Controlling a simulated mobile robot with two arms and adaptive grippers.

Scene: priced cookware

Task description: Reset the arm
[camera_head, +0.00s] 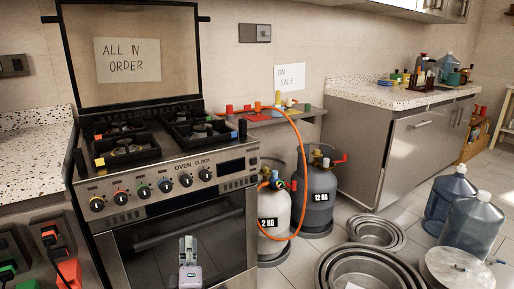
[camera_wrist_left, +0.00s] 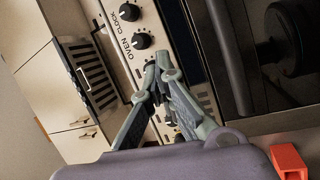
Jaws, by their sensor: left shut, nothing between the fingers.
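My left gripper (camera_head: 186,242) is in front of the oven door (camera_head: 165,238) in the head view, low in the picture. Its fingers point up and are shut with nothing between them. In the left wrist view, the shut fingertips (camera_wrist_left: 158,66) appear against the stove's control panel (camera_wrist_left: 126,30). I cannot tell the exact gap to the stove. My right gripper is in neither view.
The stove (camera_head: 175,165) fills the left middle. Gas cylinders (camera_head: 318,200) with an orange hose (camera_head: 301,160) stand right of it. Metal pots (camera_head: 370,268) and water jugs (camera_head: 472,228) occupy the floor at right. Red and green plugs (camera_head: 48,235) sit at the left edge.

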